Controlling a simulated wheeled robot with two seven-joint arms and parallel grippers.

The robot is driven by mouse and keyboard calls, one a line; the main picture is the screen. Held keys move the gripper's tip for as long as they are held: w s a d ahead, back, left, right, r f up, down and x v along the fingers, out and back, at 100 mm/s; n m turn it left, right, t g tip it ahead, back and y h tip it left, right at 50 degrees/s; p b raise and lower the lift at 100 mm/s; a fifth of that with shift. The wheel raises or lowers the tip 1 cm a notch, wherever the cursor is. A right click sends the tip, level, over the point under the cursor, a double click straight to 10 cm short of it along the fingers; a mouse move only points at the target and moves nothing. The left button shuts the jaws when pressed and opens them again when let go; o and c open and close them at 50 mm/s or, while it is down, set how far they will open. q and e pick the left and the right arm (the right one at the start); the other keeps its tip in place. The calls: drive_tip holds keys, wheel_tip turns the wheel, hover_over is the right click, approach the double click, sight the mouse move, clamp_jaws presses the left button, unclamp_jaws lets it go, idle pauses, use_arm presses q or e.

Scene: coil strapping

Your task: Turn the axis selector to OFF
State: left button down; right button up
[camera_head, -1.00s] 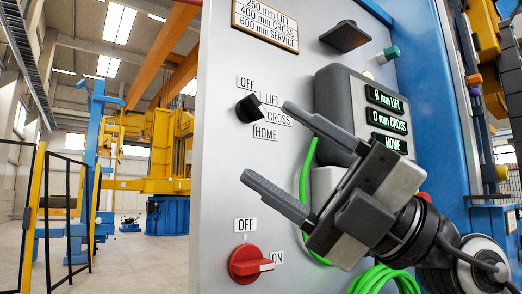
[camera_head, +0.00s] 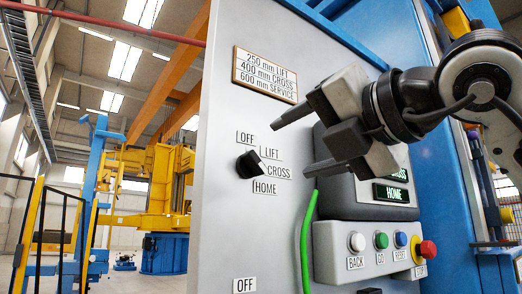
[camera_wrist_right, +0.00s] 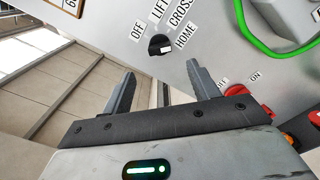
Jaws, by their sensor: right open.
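The axis selector (camera_head: 250,163) is a small black knob on the grey panel, ringed by OFF, LIFT, CROSS and HOME labels. A light mark on its lower right side faces the CROSS and HOME labels. My right gripper (camera_head: 290,148) is open and empty, to the right of the knob in the head view and apart from it. In the wrist view the knob (camera_wrist_right: 160,46) shows beyond and between the two fingertips (camera_wrist_right: 160,72), with clear space before it. The OFF label (camera_head: 246,138) is up and left of the knob. My left gripper is not in view.
A grey display box (camera_head: 340,190) reads HOME, partly hidden by my gripper. Below it is a button box (camera_head: 375,250) with a red emergency button. A green cable (camera_head: 306,240) hangs beside it. A red rotary switch (camera_wrist_right: 245,108) shows in the wrist view.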

sight(259, 161)
drive_tip(key=p+x, duration=0.3)
drive_tip(key=x, duration=0.5)
drive_tip(key=shift+r, duration=0.15)
drive_tip(key=shift+x, duration=0.75)
drive_tip(key=c, duration=1)
